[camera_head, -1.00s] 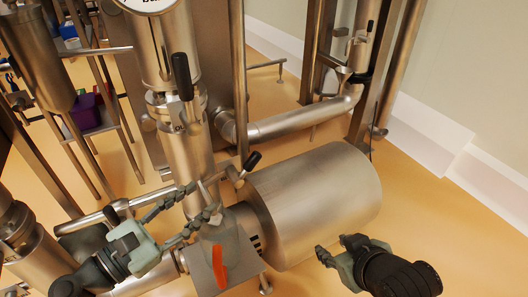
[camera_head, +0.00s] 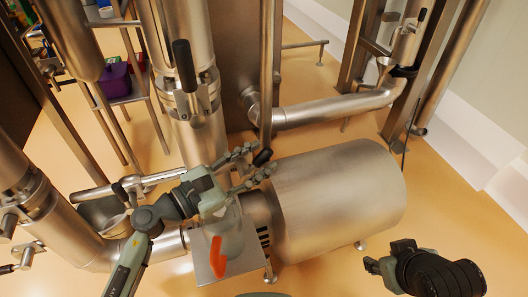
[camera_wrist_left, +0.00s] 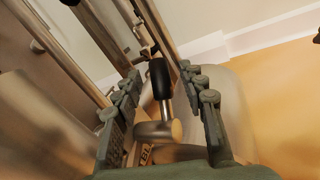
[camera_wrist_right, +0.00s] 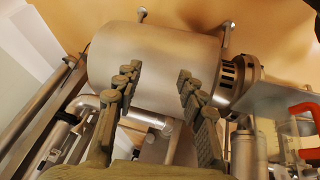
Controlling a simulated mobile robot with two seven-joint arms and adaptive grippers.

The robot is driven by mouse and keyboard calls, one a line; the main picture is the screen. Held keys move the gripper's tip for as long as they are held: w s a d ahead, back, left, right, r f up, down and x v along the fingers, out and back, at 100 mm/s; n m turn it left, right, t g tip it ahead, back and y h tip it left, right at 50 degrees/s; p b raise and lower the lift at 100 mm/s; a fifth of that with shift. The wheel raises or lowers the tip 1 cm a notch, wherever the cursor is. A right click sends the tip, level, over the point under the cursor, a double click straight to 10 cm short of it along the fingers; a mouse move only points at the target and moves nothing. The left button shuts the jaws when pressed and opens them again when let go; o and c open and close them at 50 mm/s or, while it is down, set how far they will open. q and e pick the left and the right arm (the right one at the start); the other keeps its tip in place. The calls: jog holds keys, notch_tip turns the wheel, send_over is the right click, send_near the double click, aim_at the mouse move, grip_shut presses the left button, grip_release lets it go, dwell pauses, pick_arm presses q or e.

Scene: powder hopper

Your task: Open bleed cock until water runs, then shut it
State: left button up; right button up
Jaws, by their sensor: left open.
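The bleed cock shows as a small black lever handle (camera_head: 262,157) beside the upright pipe, in front of the motor-like cylinder. In the left wrist view the black handle (camera_wrist_left: 160,78) stands up from a round metal body (camera_wrist_left: 158,131). My left gripper (camera_head: 260,160) is open, with its fingers on either side of the handle. In the left wrist view a gap shows between the handle and each finger. No running water is visible. My right gripper (camera_wrist_right: 155,72) is open and empty, in front of the cylinder at the lower right of the head view.
A large steel cylinder (camera_head: 340,200) lies right of the cock. A red-orange handle (camera_head: 217,257) is below my left gripper. A larger black valve handle (camera_head: 183,65) stands on the pipe above.

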pick_arm(q)
jog(key=shift+x, duration=1)
jog(key=shift+c, duration=0.5)
grip_shut()
